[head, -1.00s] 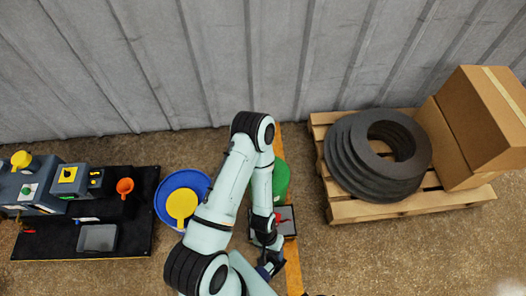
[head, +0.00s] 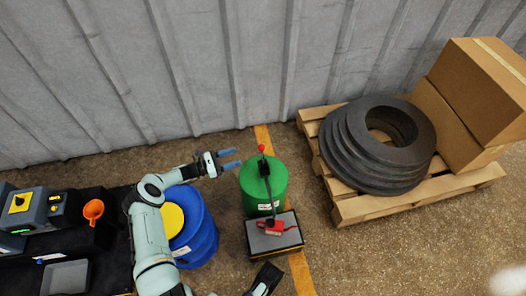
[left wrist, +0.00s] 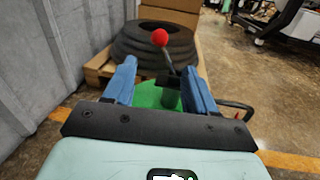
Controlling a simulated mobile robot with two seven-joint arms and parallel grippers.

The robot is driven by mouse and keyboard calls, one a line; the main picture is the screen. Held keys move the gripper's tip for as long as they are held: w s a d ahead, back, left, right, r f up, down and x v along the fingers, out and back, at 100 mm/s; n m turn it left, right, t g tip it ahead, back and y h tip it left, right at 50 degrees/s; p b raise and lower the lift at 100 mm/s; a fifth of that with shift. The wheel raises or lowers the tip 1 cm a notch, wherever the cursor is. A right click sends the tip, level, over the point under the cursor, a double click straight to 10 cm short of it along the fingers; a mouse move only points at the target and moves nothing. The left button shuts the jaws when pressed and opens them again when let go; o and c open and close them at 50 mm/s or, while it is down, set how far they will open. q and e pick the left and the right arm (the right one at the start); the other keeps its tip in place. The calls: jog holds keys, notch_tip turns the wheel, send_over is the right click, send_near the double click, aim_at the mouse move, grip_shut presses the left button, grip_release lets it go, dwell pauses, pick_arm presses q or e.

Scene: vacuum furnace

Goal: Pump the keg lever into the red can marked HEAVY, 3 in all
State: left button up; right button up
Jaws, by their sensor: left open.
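The green keg (head: 262,190) stands upright on the floor, its lever with a red knob (head: 261,149) rising from the top. A thin dark spout runs from it toward the small red can (head: 274,228), which sits on a grey-topped platform (head: 290,238); its lettering is unreadable. My left gripper (head: 235,159) is open and empty, just left of the lever, fingers pointing at it. In the left wrist view the knob (left wrist: 160,37) and lever stand between and beyond the spread fingers (left wrist: 160,82). A dark part at the bottom edge may be my right gripper; its jaws are unclear.
A blue drum (head: 203,235) with a yellow lid stands left of the keg. A black bench with an orange funnel (head: 93,210) is farther left. A pallet (head: 365,208) with black rings and cardboard boxes stands right. Corrugated wall lies behind.

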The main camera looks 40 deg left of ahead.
aim_at(261, 148)
pick_arm(q)
jog(key=b+x, duration=0.2)
jog(key=x, duration=1.1)
pick_arm(e)
jog(key=shift+g, duration=0.6)
jog(key=s+f, duration=0.4)
jog(key=shift+d, duration=0.35)
pick_arm(q)
grip_shut()
